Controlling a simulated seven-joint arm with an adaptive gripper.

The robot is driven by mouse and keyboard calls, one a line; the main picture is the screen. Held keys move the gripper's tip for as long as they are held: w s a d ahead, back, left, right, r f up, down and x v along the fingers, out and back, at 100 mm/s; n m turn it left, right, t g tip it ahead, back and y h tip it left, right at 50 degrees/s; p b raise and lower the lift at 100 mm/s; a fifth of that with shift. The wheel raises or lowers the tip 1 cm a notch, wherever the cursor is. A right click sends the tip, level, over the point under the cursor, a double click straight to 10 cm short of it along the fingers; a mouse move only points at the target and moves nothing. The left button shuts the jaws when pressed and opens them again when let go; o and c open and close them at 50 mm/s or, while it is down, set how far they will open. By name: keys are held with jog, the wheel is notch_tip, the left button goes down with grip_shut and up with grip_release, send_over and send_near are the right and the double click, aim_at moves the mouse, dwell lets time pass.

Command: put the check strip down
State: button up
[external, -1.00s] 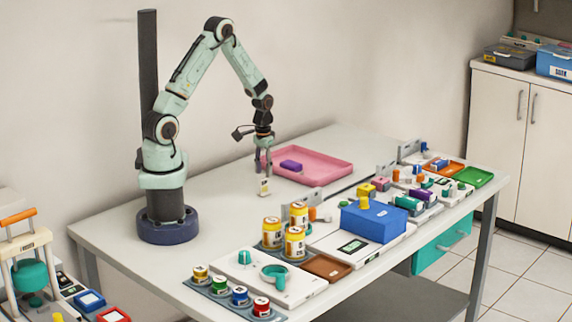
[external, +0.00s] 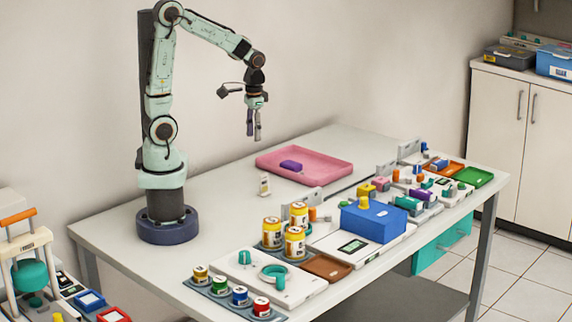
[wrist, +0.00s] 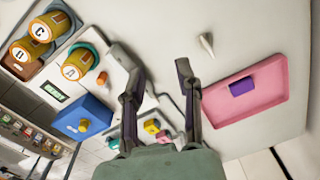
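The check strip (external: 264,185) is a small pale piece with a yellowish label and dark marks. It stands upright on the bare white table, just left of the pink tray. In the wrist view a small pale upright piece (wrist: 207,44), apparently the same strip, stands beyond my fingertips, apart from them. My gripper (external: 253,136) hangs high above the table, above the strip and clear of it. In the wrist view my gripper (wrist: 149,56) has its fingers spread wide with nothing between them.
The pink tray (external: 325,174) holds a purple block (external: 291,165). Yellow-capped jars (external: 272,233), a blue box (external: 374,220) and a brown tray (external: 326,267) stand towards the front. Several small coloured items sit at the right. The table around the strip is clear.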

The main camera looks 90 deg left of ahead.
jog(key=s+d+r+m, duration=0.3)
jog(key=s+d+m, duration=0.1)
jog(key=s+d, duration=0.5)
jog(key=shift+s+r, duration=0.25)
jog(key=shift+s, duration=0.6)
jog(key=shift+d, duration=0.1)
